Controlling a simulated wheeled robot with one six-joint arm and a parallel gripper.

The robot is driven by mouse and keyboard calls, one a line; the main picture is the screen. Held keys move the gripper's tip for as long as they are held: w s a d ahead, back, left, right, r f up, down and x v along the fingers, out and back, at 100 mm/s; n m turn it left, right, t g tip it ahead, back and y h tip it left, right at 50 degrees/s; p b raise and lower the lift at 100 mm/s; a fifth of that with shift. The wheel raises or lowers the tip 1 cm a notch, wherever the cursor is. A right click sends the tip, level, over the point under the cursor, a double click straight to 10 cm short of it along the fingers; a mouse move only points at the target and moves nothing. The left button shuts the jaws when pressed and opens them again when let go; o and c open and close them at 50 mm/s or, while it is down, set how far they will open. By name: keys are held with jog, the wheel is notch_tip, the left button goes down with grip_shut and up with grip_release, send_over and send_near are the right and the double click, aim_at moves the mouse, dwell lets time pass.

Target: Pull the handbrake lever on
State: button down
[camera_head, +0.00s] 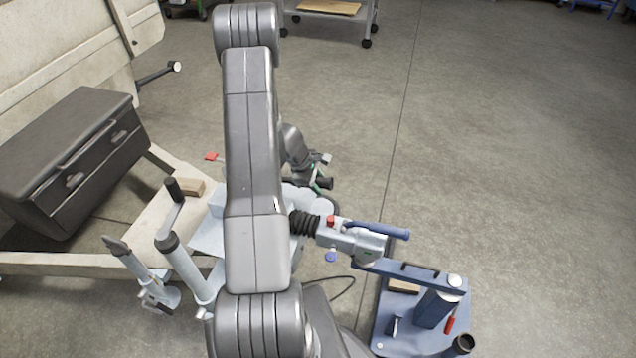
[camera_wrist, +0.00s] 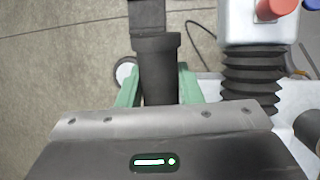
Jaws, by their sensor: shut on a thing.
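The handbrake lever's black grip (camera_wrist: 157,60) stands in the middle of the wrist view, between the green fingers of my gripper (camera_wrist: 158,88). My gripper is shut on this grip. In the head view my gripper (camera_head: 318,183) shows small beyond my arm, with a dark piece of the lever's grip (camera_head: 326,183) beside it. My arm hides most of the lever and its base there. The lever's exact angle is hard to tell.
A black bellows (camera_head: 304,224) and a coupling with a blue handle (camera_head: 376,230) lie right of my arm, joined to a blue stand (camera_head: 400,325). A jockey wheel post (camera_head: 180,262) and dark toolbox (camera_head: 75,165) are at left. Floor at right is clear.

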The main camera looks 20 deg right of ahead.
jog(key=w+a+r+g+h+p, duration=0.2)
jog(key=a+r, duration=0.4)
jog(key=r, duration=0.4)
jog(key=w+a+r+n+g+h+p, duration=0.1)
jog(key=w+a+r+g+h+p, duration=0.2)
jog(key=w+a+r+h, duration=0.3)
jog(key=shift+w+a+r+g+h+p, duration=0.15)
jog(key=shift+w+r+g+h+p, duration=0.35)
jog(key=shift+r, duration=1.45)
jog(key=shift+w, duration=0.15)
jog(key=c, duration=1)
grip_release()
jog(key=shift+a, duration=0.1)
jog(key=v, duration=0.9)
jog(key=b+v, duration=0.1)
jog(key=v, duration=0.3)
jog(key=shift+a+r, duration=0.25)
jog(key=shift+r, duration=0.2)
